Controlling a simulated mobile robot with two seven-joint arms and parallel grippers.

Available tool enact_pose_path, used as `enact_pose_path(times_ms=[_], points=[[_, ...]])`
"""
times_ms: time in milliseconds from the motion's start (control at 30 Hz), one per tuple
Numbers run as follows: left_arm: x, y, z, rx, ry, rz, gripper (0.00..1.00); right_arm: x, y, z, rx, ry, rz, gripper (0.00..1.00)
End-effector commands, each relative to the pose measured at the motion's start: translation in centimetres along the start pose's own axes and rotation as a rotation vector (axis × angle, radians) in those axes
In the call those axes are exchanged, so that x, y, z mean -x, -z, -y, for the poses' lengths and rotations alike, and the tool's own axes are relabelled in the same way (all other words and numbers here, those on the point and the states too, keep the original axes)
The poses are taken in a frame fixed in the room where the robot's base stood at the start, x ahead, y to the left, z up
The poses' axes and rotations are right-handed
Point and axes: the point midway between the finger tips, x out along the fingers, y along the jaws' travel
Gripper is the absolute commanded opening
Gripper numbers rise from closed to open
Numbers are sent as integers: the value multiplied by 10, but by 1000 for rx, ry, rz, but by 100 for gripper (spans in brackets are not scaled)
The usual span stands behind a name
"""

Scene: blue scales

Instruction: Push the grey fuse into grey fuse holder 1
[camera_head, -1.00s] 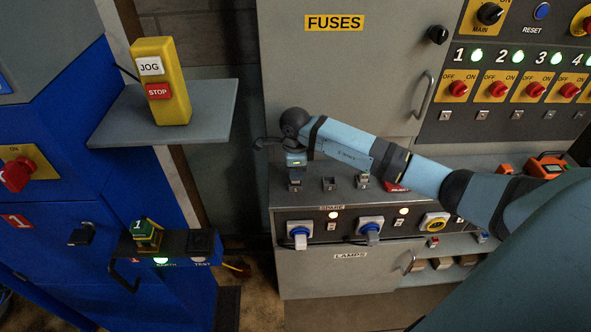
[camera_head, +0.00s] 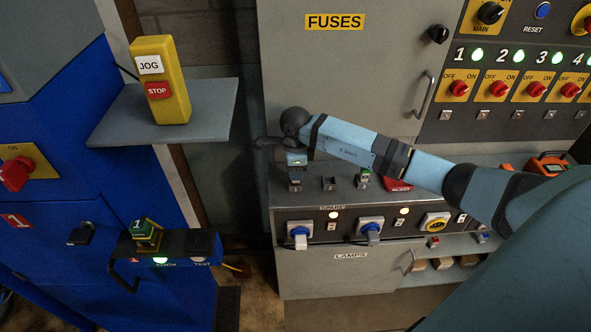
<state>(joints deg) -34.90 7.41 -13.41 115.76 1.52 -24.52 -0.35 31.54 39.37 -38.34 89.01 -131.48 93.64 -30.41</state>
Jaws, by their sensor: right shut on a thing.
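My right gripper (camera_head: 296,158) points down over the left end of the grey bench top, above the leftmost fuse holder (camera_head: 295,187). It is shut on a small grey piece, which seems to be the grey fuse (camera_head: 295,173). The fuse is upright at the top of this holder; I cannot tell how deep it sits. The fingertips are small and partly hidden by the wrist. A middle holder (camera_head: 329,184) looks empty. A third holder (camera_head: 363,180) carries a piece with green on it. My left gripper is not in view.
The FUSES cabinet door (camera_head: 345,75) rises behind the bench. A red tray (camera_head: 398,185) lies right of the holders, under my forearm. A shelf with a yellow JOG/STOP box (camera_head: 160,80) stands left.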

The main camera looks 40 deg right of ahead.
Motion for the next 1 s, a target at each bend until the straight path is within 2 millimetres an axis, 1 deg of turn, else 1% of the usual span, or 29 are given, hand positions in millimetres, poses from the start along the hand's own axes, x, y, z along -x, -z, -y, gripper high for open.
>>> enact_pose_path(times_ms=[267,867,900,1000], points=[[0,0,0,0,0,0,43,-1,0,0,1,-1,0,1],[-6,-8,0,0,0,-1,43,-13,0,0,1,-1,0,1],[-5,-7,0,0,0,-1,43,-12,0,0,1,-1,0,35],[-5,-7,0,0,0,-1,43,-12,0,0,1,-1,0,56]])
